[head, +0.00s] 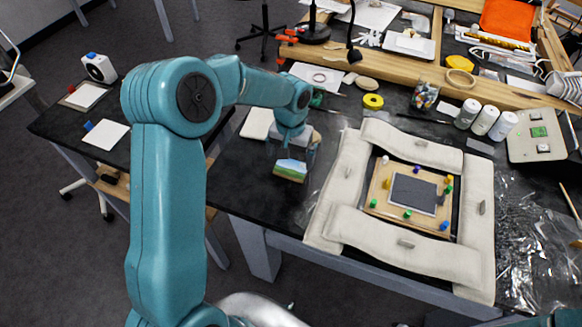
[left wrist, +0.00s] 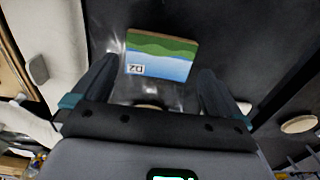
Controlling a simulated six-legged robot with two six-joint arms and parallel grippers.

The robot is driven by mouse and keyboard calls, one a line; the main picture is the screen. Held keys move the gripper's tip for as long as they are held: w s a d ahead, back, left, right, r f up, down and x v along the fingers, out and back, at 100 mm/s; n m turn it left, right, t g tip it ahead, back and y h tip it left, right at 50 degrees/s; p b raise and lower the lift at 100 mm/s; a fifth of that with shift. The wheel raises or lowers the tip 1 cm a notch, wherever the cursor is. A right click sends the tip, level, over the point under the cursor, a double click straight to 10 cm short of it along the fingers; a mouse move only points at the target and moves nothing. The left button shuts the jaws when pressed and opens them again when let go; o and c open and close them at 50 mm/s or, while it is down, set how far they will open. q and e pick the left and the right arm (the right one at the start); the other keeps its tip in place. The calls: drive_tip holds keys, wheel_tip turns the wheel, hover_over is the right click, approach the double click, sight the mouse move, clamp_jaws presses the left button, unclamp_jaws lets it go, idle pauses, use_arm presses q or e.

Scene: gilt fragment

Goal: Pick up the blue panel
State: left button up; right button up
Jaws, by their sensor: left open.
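The blue panel (head: 290,171) is a small rectangular plate, mostly pale blue with a green and brown band along one edge. It is near the black table's front edge, below my left gripper (head: 294,150). In the left wrist view, the panel (left wrist: 161,54) shows a small white label with dark characters in one corner. My left gripper (left wrist: 158,72) is open, with one dark finger on each side of the panel's near edge. Neither finger is seen closed on it, and I cannot tell the height gap. My right gripper is not in view.
A cream padded frame (head: 345,165) surrounds a wooden board (head: 378,198) with coloured pegs and a grey plate (head: 413,194), right of the panel. A yellow tape roll (head: 373,101) and white bottles (head: 485,120) stand farther back. Crumpled clear film (head: 530,235) covers the right side.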

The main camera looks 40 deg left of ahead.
sight(291, 168)
use_arm(q)
wheel_tip(291, 168, down, 4)
drive_tip(key=shift+w+r, duration=0.1)
drive_tip(key=shift+c, duration=0.3)
drive_tip(key=c, duration=0.6)
drive_tip(key=shift+c, duration=0.2)
